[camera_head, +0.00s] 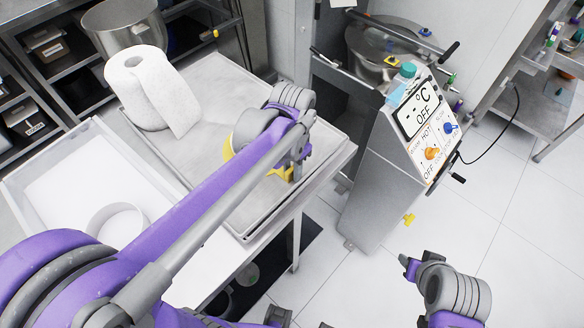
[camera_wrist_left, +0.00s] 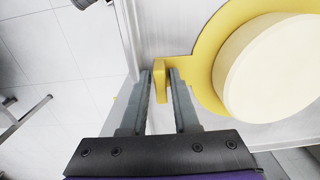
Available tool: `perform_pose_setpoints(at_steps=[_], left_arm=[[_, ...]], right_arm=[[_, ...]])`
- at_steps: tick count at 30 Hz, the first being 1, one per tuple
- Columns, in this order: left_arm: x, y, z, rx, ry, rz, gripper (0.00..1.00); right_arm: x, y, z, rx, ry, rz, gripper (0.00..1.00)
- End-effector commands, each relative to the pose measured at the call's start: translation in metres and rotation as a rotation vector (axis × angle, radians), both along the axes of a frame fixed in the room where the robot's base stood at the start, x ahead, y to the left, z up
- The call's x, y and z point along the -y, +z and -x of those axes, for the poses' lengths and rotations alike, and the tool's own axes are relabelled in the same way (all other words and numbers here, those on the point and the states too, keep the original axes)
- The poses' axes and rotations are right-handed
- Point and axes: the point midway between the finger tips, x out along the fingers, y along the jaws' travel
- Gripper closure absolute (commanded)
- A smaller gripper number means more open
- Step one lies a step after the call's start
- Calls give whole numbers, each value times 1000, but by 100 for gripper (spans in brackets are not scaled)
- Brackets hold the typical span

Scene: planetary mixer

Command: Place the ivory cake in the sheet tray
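The ivory cake (camera_wrist_left: 276,70) is a pale round disc on a yellow holder (camera_wrist_left: 207,72) with a ring-like rim and an upright tab, at the right of the left wrist view. In the head view, my arm hides most of the cake, and yellow parts of the holder (camera_head: 286,173) show beside my wrist. The sheet tray (camera_head: 213,84) is a wide metal tray on the table. The cake is over its surface; I cannot tell whether it touches.
A paper towel roll (camera_head: 146,92) stands on the tray's far left part. A white tray (camera_head: 84,160) with a white ring (camera_head: 114,218) is at the left. A machine with a control panel (camera_head: 418,112) stands right of the table. A steel pot (camera_head: 124,27) is behind.

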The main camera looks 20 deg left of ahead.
Motion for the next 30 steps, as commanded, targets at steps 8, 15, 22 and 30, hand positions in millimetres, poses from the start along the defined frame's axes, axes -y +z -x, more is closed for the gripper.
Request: perform_pose_setpoints(at_steps=[8, 15, 22, 30], left_arm=[[0, 4, 0, 1, 0, 0, 71], [0, 39, 0, 1, 0, 0, 71], [0, 89, 0, 1, 0, 0, 71], [0, 121, 0, 0, 0, 0, 71]], right_arm=[[0, 3, -1, 2, 0, 0, 54], [0, 8, -3, 6, 0, 0, 54], [0, 13, -5, 10, 0, 0, 54], [0, 15, -6, 12, 0, 0, 54]])
